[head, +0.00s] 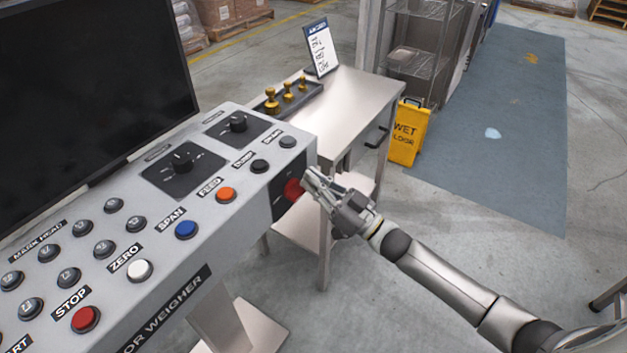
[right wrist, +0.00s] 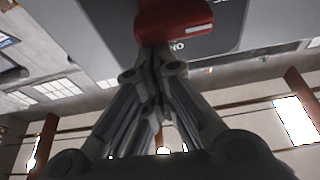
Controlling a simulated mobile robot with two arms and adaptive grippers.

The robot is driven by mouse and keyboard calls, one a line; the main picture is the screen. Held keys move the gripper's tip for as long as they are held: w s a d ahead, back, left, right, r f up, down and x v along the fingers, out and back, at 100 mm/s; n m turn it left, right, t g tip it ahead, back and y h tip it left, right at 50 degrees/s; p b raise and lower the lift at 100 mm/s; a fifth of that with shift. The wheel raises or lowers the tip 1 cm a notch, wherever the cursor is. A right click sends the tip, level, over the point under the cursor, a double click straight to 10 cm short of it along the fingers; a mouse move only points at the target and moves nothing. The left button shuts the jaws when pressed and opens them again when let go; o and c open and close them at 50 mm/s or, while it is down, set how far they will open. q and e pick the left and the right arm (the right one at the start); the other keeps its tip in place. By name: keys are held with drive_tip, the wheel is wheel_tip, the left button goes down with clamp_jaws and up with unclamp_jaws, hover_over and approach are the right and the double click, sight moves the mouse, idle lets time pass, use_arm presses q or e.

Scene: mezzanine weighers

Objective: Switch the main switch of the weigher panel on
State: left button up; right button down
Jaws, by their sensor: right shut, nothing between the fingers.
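The weigher panel (head: 205,250) is a grey console with rows of buttons, knobs and a dark screen, on the left of the head view. Its red main switch (head: 293,190) sits on a dark plate on the right end face. In the right wrist view the red switch handle (right wrist: 175,18) is at the top, with a white mark on it. My right gripper (head: 308,177) is shut and empty, its tips at the switch. In the right wrist view the fingertips (right wrist: 157,52) are right at the handle's lower edge; whether they touch, I cannot tell. My left gripper is out of view.
A steel table (head: 350,95) with a tray of brass weights (head: 288,92) and a small sign (head: 320,48) stands behind the panel. A yellow wet floor sign (head: 408,132) stands beside it. The floor at right is open.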

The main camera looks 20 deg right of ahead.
sight(303, 173)
drive_tip(key=shift+d+f+m+h+p, duration=0.15)
drive_tip(key=shift+m+h+p, duration=0.15)
drive_tip(key=shift+m, duration=0.8)
drive_tip(key=m, duration=0.1)
drive_tip(key=m+t+h+p, duration=0.1)
drive_tip(key=m, duration=0.1)
drive_tip(key=shift+w+d+f+m+h, duration=0.2)
drive_tip(key=shift+w+m+h, duration=0.05)
drive_tip(key=shift+m+h, duration=0.15)
drive_tip(key=m, duration=0.2)
drive_tip(key=m+h+p, duration=0.1)
drive_tip(key=m, duration=0.1)
drive_tip(key=f+m+h+p, duration=0.1)
drive_tip(key=shift+w+d+f+m, duration=0.15)
drive_tip(key=shift+d+m, duration=0.1)
drive_tip(key=shift+m, duration=0.15)
drive_tip(key=m+h+p, duration=0.1)
drive_tip(key=m, duration=0.1)
drive_tip(key=f+m+h+p, duration=0.1)
drive_tip(key=m, duration=0.2)
drive_tip(key=shift+f, duration=0.2)
drive_tip(key=shift+a+f+m+g+h+p, duration=0.1)
drive_tip(key=shift+f+m+g+h+p, duration=0.2)
drive_tip(key=shift+m, duration=0.9)
drive_tip(key=shift+a+f+m+g+h+p, duration=0.15)
drive_tip(key=shift+f+m+g+p, duration=0.25)
drive_tip(key=shift+m, duration=0.8)
drive_tip(key=shift+d, duration=0.1)
